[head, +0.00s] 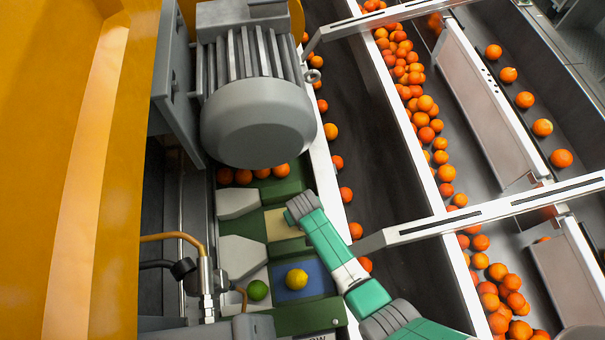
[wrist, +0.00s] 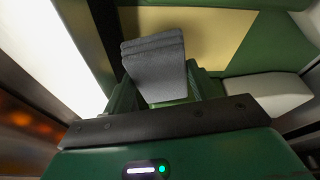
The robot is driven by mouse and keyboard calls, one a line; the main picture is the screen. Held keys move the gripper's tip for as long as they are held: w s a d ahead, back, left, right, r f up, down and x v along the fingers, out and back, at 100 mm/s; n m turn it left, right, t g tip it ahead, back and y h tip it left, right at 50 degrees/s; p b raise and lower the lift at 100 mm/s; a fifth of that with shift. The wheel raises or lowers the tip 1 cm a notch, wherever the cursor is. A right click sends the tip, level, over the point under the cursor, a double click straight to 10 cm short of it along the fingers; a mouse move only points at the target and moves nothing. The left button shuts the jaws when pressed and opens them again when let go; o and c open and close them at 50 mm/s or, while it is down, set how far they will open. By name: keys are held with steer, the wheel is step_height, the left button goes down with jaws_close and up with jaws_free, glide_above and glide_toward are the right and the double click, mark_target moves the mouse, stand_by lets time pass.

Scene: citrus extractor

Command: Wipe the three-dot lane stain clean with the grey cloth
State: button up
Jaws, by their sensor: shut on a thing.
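My gripper (wrist: 160,95) is shut on the grey cloth (wrist: 155,68), a dark folded pad that stands out between the fingers in the wrist view. In the head view my gripper (head: 300,206) is over the green bench beside the tan panel (head: 281,226). The tan panel also shows in the wrist view (wrist: 205,28), behind the cloth. I cannot tell whether the cloth touches the surface. No stain or three-dot mark can be made out on the lanes near my gripper; my arm hides part of the bench.
A yellow lemon (head: 296,279) sits on a blue panel (head: 316,273), with a green lime (head: 257,290) to its left. A big grey motor (head: 258,118) overhangs the bench. Pale wedge dividers (head: 242,256) stand at the left. A white rail (head: 326,175) borders the orange-carrying belt.

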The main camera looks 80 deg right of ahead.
steer(key=shift+r+p, duration=1.65)
steer(key=shift+r, duration=0.4)
